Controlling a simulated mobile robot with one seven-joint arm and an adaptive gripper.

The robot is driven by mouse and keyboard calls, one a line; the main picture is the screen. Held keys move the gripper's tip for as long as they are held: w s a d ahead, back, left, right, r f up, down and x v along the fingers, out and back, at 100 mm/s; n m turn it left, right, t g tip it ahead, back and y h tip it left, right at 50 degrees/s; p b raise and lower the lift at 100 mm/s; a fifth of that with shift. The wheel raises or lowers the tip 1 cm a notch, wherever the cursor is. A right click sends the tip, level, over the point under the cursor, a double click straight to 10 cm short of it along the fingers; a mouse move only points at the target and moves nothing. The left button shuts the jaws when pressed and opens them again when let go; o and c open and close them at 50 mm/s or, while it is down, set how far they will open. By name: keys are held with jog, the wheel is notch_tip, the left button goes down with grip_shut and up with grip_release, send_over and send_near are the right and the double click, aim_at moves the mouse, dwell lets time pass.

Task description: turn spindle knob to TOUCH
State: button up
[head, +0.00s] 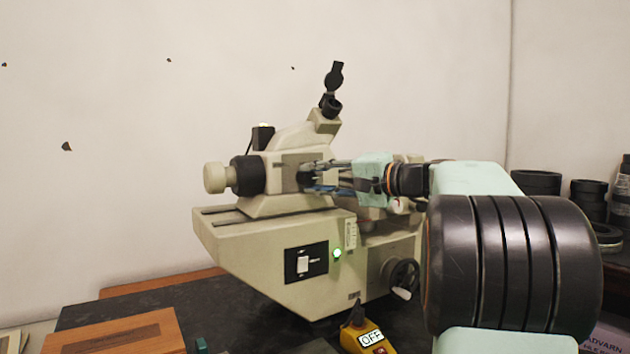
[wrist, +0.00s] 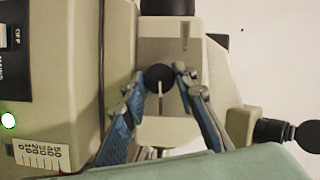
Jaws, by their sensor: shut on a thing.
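The spindle knob (wrist: 158,74) is a small black round knob with a white pointer line, on a beige plate of the machine (head: 275,255). In the wrist view the pointer runs downward from the knob's middle. My gripper (head: 317,178) reaches in from the right in the head view. In the wrist view its blue and grey fingers (wrist: 160,79) stand on the left and right of the knob and are shut on it. The knob is mostly hidden by the fingers in the head view. No TOUCH mark is readable.
A mains switch panel (head: 306,262) and a lit green lamp (head: 337,254) are on the machine's front. A handwheel (head: 402,277) sits below my arm. A yellow box reading OFF (head: 367,338) stands in front. Black rings (head: 536,182) are at the right.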

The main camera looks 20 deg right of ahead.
jog(key=shift+m, duration=0.5)
jog(key=o, duration=1.2)
jog(key=shift+c, duration=0.2)
